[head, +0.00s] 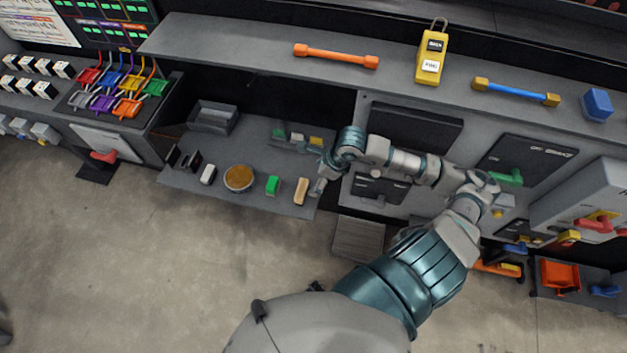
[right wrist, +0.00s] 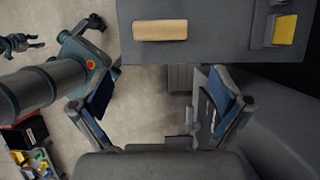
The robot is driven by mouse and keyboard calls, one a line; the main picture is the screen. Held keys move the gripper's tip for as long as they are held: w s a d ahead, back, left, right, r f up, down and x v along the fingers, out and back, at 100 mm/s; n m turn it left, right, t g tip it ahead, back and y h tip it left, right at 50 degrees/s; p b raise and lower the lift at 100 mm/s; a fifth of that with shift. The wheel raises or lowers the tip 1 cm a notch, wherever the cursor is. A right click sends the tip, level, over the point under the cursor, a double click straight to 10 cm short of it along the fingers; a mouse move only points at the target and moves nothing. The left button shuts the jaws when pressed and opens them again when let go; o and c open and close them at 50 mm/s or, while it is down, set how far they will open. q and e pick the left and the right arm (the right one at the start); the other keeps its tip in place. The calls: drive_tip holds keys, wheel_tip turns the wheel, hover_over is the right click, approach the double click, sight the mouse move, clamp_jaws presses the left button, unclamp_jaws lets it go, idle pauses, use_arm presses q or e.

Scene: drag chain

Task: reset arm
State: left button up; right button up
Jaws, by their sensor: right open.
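My right gripper (head: 319,187) is at the front right corner of the pulled-out grey shelf (head: 240,198), beside a tan block (head: 301,190). In the right wrist view, its two fingers stand wide apart, and the gripper (right wrist: 160,104) has nothing between them. The tan block (right wrist: 160,30) lies on the shelf beyond the fingertips there, apart from them. My right arm reaches up from the bottom and bends left across the cabinet front. Jointed arm parts show at the left of the right wrist view; I cannot tell whether their claw-like end is my left gripper.
The shelf also holds a green block (head: 272,185), a round brown-filled dish (head: 239,178), a white block (head: 208,174) and a grey tray (head: 213,117). An orange bar (head: 336,56) and a yellow device (head: 432,57) are on the upper ledge. The floor in front is open.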

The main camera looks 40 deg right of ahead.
drive_tip(key=shift+d, duration=0.25)
